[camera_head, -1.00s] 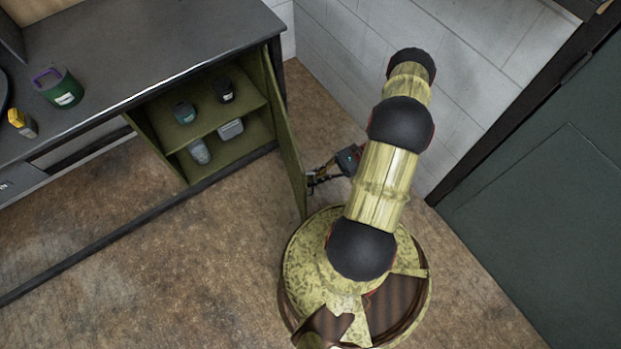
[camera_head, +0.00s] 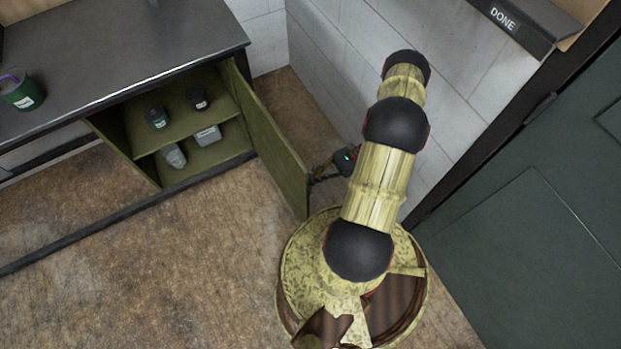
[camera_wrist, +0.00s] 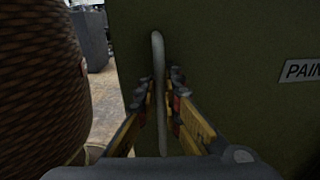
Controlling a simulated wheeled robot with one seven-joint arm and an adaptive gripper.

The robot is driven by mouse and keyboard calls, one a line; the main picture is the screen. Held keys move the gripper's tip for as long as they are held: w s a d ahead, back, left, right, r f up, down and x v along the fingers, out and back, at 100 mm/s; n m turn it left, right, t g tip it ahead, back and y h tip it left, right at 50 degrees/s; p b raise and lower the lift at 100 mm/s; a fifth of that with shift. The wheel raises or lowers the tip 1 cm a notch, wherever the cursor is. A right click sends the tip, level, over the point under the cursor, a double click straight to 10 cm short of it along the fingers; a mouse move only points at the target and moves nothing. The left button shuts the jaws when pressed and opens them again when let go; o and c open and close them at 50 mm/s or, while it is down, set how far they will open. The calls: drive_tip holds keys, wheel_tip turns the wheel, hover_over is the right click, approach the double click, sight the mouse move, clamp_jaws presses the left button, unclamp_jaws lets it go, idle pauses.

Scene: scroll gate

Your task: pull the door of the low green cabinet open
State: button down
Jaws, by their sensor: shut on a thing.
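The low green cabinet (camera_head: 206,156) stands under the dark worktop at the left in the head view. Its door (camera_head: 268,150) stands wide open, swung out to the right. In the wrist view the door's outer face (camera_wrist: 235,60) fills the right side, with a label reading "PAIN" cut off at the edge. A pale upright bar handle (camera_wrist: 159,95) is on it. My gripper (camera_wrist: 163,92) is shut on the handle, a finger on each side. In the head view my gripper (camera_head: 322,175) is at the door's outer side, partly dark and small.
Inside the cabinet are two shelf levels with a green jar (camera_head: 156,118), a dark jar (camera_head: 197,98) and pale containers. A green canister (camera_head: 22,91) stands on the worktop (camera_head: 120,50). A white wall (camera_head: 340,90) lies close behind my arm. The brown floor (camera_head: 150,240) in front is clear.

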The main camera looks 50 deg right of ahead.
idle(0.3)
drive_tip(key=c, duration=2)
unclamp_jaws()
drive_tip(key=v, duration=1.2)
